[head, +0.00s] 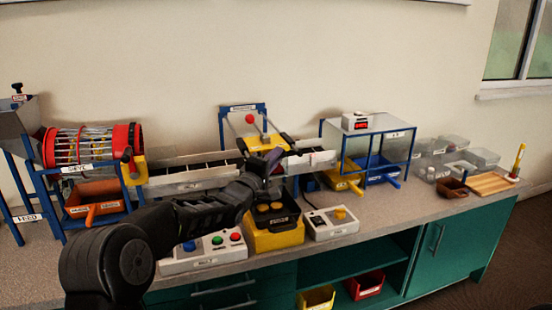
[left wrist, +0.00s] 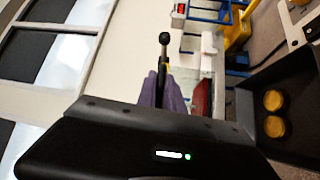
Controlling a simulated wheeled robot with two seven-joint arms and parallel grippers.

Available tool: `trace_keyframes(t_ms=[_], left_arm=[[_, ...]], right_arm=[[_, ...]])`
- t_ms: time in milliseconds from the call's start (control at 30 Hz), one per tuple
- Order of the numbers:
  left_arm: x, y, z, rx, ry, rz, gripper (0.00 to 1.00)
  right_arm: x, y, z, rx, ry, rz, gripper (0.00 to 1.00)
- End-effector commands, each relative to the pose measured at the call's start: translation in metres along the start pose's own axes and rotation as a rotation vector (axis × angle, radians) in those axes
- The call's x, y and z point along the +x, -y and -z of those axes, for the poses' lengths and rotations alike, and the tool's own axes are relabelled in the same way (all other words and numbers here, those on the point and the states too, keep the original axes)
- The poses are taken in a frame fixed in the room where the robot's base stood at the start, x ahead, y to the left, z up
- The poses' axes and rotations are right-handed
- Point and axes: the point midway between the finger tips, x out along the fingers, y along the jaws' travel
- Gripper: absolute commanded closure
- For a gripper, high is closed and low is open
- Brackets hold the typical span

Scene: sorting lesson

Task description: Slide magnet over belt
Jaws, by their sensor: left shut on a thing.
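The magnet stand is a blue frame (head: 222,128) with a label on top and a red knob (head: 249,118). A yellow carriage (head: 256,142) sits in it above the belt line. My left gripper (head: 271,160) is at the front of the stand. Its purple fingers (left wrist: 170,92) are shut on a thin black handle with a round knob (left wrist: 164,39). The handle's lower end is hidden, so I cannot tell what it joins.
A yellow box with a black tray (head: 272,232) stands just below my gripper. Control boxes with buttons (head: 204,252) and a yellow knob (head: 331,222) flank it. The red sieve drum (head: 128,140) is at left; a clear-topped stand with bins (head: 412,150) is at right.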

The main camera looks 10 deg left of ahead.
Motion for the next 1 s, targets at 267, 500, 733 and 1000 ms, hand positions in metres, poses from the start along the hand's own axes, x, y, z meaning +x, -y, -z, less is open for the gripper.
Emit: trace_keyframes(t_ms=[267, 500, 733, 1000], left_arm=[[0.0, -0.002, -0.001, -0.001, 0.001, -0.004, 0.72], [0.0, -0.001, -0.001, 0.0, 0.001, -0.003, 0.68], [-0.009, -0.001, 0.0, -0.001, 0.0, -0.001, 0.68], [-0.049, -0.001, 0.001, -0.001, -0.001, -0.003, 0.68]], right_arm=[[0.0, 0.0, 0.0, 0.0, 0.0, 0.0, 1.0], [0.0, 0.0, 0.0, 0.0, 0.0, 0.0, 1.0], [0.002, -0.001, 0.0, 0.0, 0.0, 0.0, 1.0], [0.007, -0.003, 0.0, 0.0, 0.0, 0.0, 1.0]])
